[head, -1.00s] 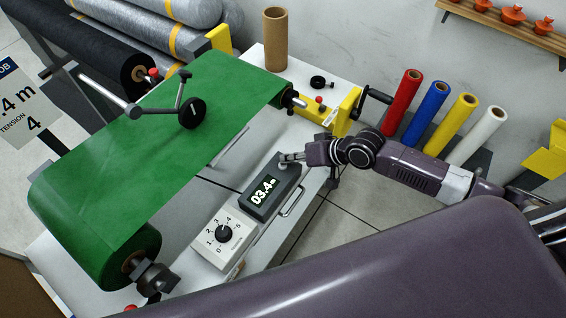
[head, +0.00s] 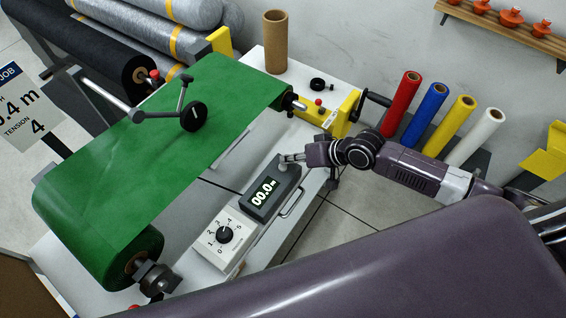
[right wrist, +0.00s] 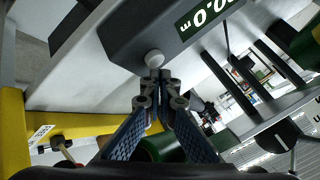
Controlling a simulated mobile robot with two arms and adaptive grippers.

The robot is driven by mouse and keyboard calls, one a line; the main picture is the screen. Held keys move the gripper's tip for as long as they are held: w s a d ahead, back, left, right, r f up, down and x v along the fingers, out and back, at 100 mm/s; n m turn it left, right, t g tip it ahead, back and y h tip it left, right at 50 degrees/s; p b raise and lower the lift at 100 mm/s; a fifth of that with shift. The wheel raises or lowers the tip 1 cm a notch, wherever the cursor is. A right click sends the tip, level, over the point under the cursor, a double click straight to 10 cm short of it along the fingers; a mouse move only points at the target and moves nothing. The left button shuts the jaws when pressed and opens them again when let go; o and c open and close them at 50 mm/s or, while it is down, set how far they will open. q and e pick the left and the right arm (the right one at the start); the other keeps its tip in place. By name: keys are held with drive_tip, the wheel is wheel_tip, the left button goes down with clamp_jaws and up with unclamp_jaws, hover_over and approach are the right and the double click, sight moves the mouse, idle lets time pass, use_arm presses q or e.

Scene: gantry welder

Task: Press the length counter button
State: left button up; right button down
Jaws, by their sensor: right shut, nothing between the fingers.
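The length counter (head: 272,188) is a dark grey box on the white machine bed, and its lit display reads 00.0 m. It also shows in the right wrist view (right wrist: 150,30), with a pale round button (right wrist: 154,58) on its near face. My right gripper (head: 284,160) is shut and empty, with its fingertips at the counter's upper end. In the right wrist view the closed fingertips (right wrist: 155,75) meet the button or sit right against it. In the head view the fingertips cover the button. My left gripper is not in view.
A tension dial (head: 224,234) sits beside the counter. A green sheet (head: 130,150) runs over the rollers at left, with a measuring wheel (head: 194,116) on it. A yellow bracket (head: 345,112) with a crank and several coloured rolls (head: 438,112) stand behind my right arm.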

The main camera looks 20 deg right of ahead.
wheel_tip(320, 180, up, 6)
drive_tip(key=p, duration=0.6)
idle(0.9)
